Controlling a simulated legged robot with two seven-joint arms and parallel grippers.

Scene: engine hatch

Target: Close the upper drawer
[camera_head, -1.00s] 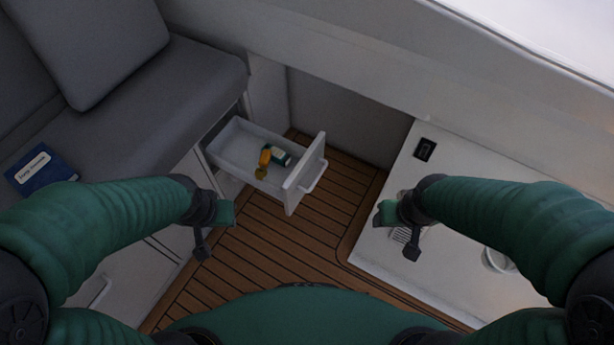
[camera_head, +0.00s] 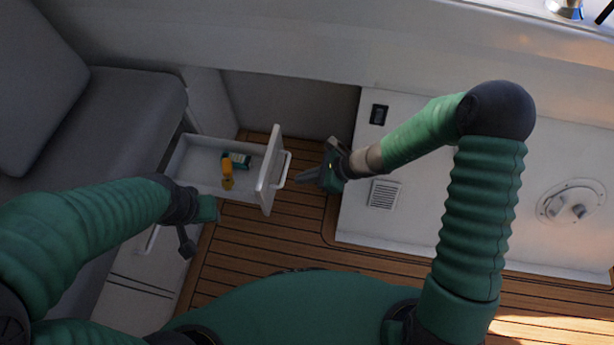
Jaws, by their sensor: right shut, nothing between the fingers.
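The upper drawer (camera_head: 205,184) stands pulled out from the cabinet under the grey seat. Its white front panel (camera_head: 268,172) faces right and carries a bar handle (camera_head: 283,169). An orange and yellow item (camera_head: 228,174) and a teal and white item (camera_head: 238,160) lie inside it. My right gripper (camera_head: 303,178) is shut and empty, just right of the handle, its tips pointing left at it. Whether it touches the handle is hard to tell. My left gripper (camera_head: 200,225) is near the drawer's lower left side in the picture; its fingers are not clear enough to judge.
The grey seat (camera_head: 120,110) is at the left. A white counter (camera_head: 410,215) with a vent (camera_head: 384,194), a black switch (camera_head: 379,114) and a round fitting (camera_head: 572,205) is at the right. Wooden floor (camera_head: 270,240) lies between them.

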